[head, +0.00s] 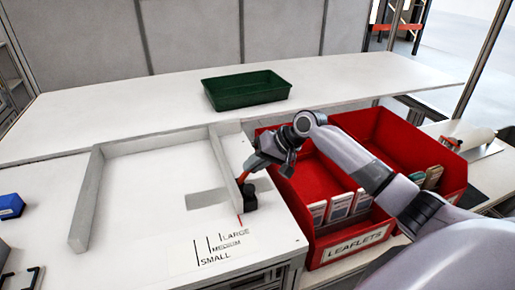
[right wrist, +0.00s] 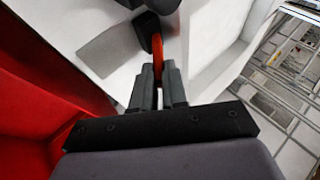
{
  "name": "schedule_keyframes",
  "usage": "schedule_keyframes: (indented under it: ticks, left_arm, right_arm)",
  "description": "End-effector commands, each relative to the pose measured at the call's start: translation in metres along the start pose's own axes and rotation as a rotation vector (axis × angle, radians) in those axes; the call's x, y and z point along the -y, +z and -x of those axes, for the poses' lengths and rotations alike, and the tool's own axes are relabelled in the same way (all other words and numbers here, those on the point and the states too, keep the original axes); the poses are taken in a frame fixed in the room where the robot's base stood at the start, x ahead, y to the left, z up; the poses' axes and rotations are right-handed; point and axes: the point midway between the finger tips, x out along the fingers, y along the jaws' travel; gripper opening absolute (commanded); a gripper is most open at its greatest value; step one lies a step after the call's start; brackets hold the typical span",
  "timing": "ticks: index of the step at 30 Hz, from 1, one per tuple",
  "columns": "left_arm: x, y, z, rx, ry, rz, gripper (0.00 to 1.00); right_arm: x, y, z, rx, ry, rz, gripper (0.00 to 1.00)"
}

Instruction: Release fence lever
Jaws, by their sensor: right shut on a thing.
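The red fence lever (head: 243,178) stands at the near end of the right-hand grey fence (head: 222,160), beside a black block (head: 249,200). My right gripper (head: 251,167) is over that fence end, shut on the lever. In the right wrist view the orange-red lever (right wrist: 184,55) rises from between the fingertips of my right gripper (right wrist: 160,78), close to a black part (right wrist: 143,30). The fingers hide the lower part of the lever there. My left gripper is in no view.
Size marks reading LARGE, MEDIUM, SMALL (head: 220,246) lie in front of the fence. A second grey fence (head: 86,200) stands left. A red leaflet bin (head: 310,180) is close under my right arm. A green tray (head: 246,90) sits behind; a blue item (head: 10,206) lies far left.

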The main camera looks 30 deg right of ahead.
Motion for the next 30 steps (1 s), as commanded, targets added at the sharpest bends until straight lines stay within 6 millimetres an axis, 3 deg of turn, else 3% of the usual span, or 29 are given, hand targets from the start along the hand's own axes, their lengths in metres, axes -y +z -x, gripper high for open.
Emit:
schedule_keyframes:
  ticks: [1,3,12,30]
  left_arm:
    - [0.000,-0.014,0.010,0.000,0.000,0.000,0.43]
    - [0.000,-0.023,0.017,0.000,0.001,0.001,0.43]
    - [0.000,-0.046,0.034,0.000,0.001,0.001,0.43]
    - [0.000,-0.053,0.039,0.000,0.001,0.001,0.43]
  right_arm:
    - [0.008,-0.001,0.006,0.006,0.027,0.012,0.00]
    - [0.010,-0.001,0.005,0.006,0.066,0.028,0.00]
    - [0.020,0.001,0.000,0.005,0.234,0.099,0.00]
    - [0.030,0.004,-0.008,0.005,0.440,0.181,0.00]
